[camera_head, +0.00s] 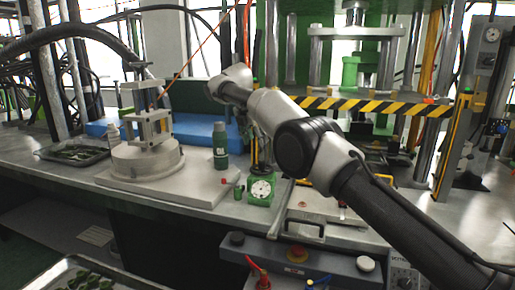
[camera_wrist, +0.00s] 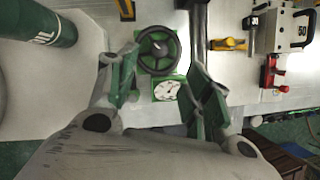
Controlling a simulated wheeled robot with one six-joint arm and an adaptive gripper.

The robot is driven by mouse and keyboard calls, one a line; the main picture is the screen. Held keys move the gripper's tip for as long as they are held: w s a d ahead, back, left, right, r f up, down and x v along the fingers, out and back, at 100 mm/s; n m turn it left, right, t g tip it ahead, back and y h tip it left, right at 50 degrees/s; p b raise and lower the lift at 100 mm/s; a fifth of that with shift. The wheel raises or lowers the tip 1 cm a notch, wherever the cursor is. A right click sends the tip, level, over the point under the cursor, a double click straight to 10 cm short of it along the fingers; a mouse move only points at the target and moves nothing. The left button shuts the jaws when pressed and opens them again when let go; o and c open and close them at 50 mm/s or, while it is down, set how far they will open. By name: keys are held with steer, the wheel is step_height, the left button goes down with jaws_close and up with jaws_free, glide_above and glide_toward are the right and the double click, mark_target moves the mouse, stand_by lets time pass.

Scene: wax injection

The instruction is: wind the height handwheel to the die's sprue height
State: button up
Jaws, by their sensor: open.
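The black height handwheel (camera_wrist: 158,50) sits on a green unit with a round white dial (camera_wrist: 167,89) in the wrist view. The dial's green housing also shows in the head view (camera_head: 262,190), at the front of the bench. My gripper (camera_wrist: 163,70) is open, one finger to each side of the wheel and dial as seen from the wrist; I cannot tell whether it touches them. The dial's reading is too small to make out. A grey metal block marked 60 (camera_wrist: 285,33) lies to the right in the wrist view; I cannot tell if it is the die.
A dark green bottle (camera_head: 220,146) stands left of the dial unit; it also shows in the wrist view (camera_wrist: 38,22). A round pedestal with a clamp frame (camera_head: 146,158) stands further left. A striped press (camera_head: 370,105) stands behind my arm. A red clamp (camera_wrist: 270,76) lies right.

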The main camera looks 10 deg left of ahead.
steer(key=shift+s+r, duration=0.15)
steer(key=shift+r, duration=0.15)
